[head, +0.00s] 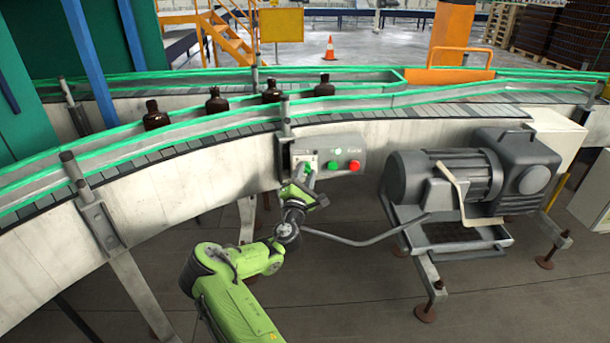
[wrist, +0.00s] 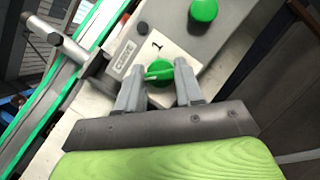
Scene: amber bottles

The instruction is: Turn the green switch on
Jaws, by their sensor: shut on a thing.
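The green switch (wrist: 160,74) is a round knob with a raised grip bar on a white plate. In the wrist view it sits between the two fingers of my gripper (wrist: 160,92), which is shut on it. The bar points to the left in that view. In the head view my gripper (head: 303,177) reaches the left part of the grey control box (head: 352,143). There the switch is mostly hidden by the gripper.
A green button (head: 333,165) and a red button (head: 354,165) sit right of the switch on the box. A grey motor (head: 440,178) stands to the right. Several amber bottles (head: 213,101) stand on the conveyor (head: 185,137) behind.

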